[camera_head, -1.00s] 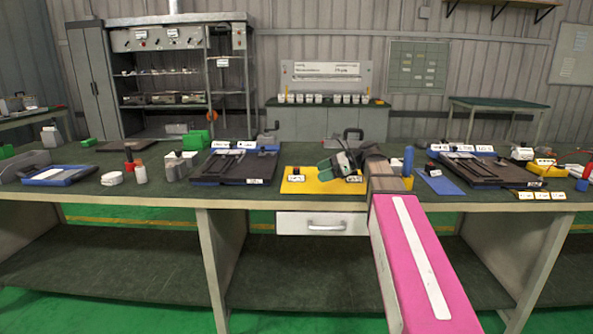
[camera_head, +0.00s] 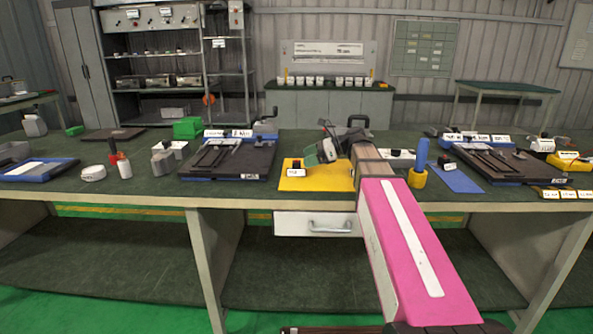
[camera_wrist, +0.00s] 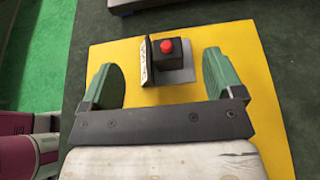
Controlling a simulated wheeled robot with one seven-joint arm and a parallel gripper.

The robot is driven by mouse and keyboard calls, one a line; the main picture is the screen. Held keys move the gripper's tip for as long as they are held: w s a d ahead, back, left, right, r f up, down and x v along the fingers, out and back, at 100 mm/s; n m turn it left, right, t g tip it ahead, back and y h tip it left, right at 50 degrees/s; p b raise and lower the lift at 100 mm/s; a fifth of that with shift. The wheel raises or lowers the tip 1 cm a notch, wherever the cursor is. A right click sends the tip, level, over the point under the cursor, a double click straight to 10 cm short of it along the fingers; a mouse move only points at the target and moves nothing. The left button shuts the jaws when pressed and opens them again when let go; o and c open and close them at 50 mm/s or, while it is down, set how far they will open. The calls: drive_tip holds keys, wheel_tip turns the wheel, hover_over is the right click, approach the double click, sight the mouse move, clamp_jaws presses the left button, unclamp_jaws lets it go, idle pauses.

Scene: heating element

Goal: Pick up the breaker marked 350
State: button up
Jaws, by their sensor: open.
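A small dark block with a red button on top (camera_wrist: 177,55) stands on a yellow mat (camera_wrist: 262,75) in the wrist view, beside an upright label plate (camera_wrist: 146,62). In the head view the block (camera_head: 296,163) stands at the left of the yellow mat (camera_head: 325,183), with a white label in front. I cannot read the marking, so I cannot tell whether this is the breaker marked 350. My gripper (camera_wrist: 161,62) is open, its green fingers apart on either side of the block, not visibly touching it. In the head view my gripper (camera_head: 318,154) is right of the block, above the mat.
Dark trays with blue edges (camera_head: 228,165) (camera_head: 505,165) lie left and right of the mat. A blue-handled tool in a yellow cup (camera_head: 419,165) stands to the right, near my arm.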

sight(296, 163)
drive_tip(key=shift+f+x, duration=0.1)
drive_tip(key=shift+x, duration=1.25)
drive_tip(key=shift+f+x, duration=0.15)
drive_tip(key=shift+x, duration=1.2)
drive_tip(key=shift+d, duration=0.1)
drive_tip(key=c, duration=1.1)
